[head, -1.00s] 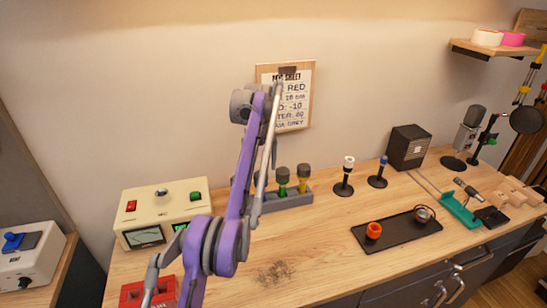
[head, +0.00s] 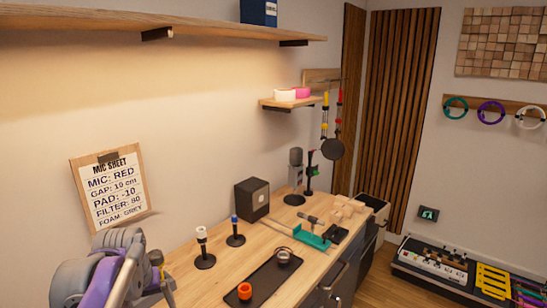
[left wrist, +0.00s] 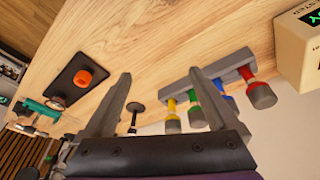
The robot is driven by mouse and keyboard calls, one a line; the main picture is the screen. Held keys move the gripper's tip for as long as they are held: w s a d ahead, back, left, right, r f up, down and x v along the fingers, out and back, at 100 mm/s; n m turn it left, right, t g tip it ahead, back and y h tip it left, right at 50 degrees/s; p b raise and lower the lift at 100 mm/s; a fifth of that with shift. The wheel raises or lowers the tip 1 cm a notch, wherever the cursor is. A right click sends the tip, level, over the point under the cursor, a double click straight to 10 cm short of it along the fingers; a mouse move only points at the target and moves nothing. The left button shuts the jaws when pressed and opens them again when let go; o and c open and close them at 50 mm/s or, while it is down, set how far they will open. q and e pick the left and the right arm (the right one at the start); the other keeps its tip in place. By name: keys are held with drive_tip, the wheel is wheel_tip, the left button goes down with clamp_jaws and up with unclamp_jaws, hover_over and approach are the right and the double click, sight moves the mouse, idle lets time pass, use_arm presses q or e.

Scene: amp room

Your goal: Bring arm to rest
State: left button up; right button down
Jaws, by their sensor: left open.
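My left arm (head: 105,270), purple and grey, shows at the lower left of the head view, in front of the wall and the left part of the bench. Its gripper is not visible there. In the left wrist view my left gripper (left wrist: 160,73) is open, its two grey fingers apart with nothing between them. The wooden bench top (left wrist: 150,40) shows beyond the fingers. My right gripper is in neither view.
A black tray (head: 262,283) with an orange cup (head: 245,291) lies on the bench. Small stands with white (head: 201,235) and blue (head: 235,221) tops and a black speaker (head: 252,199) stand behind. A rack of coloured-handled microphones (left wrist: 222,72) shows near the right finger.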

use_arm(q)
drive_tip(key=s+d+f+m+t, duration=0.1)
drive_tip(key=s+d+f+m, duration=0.1)
drive_tip(key=s+d+f, duration=0.3)
drive_tip(key=s+d+f+m+t, duration=0.1)
drive_tip(key=s+d+f, duration=0.3)
drive_tip(key=s+f, duration=0.6)
drive_tip(key=s+m, duration=0.1)
drive_tip(key=s, duration=0.3)
drive_tip(key=shift+s+d+t+h, duration=0.2)
drive_tip(key=shift+d+t+h, duration=0.1)
drive_tip(key=shift+d, duration=0.1)
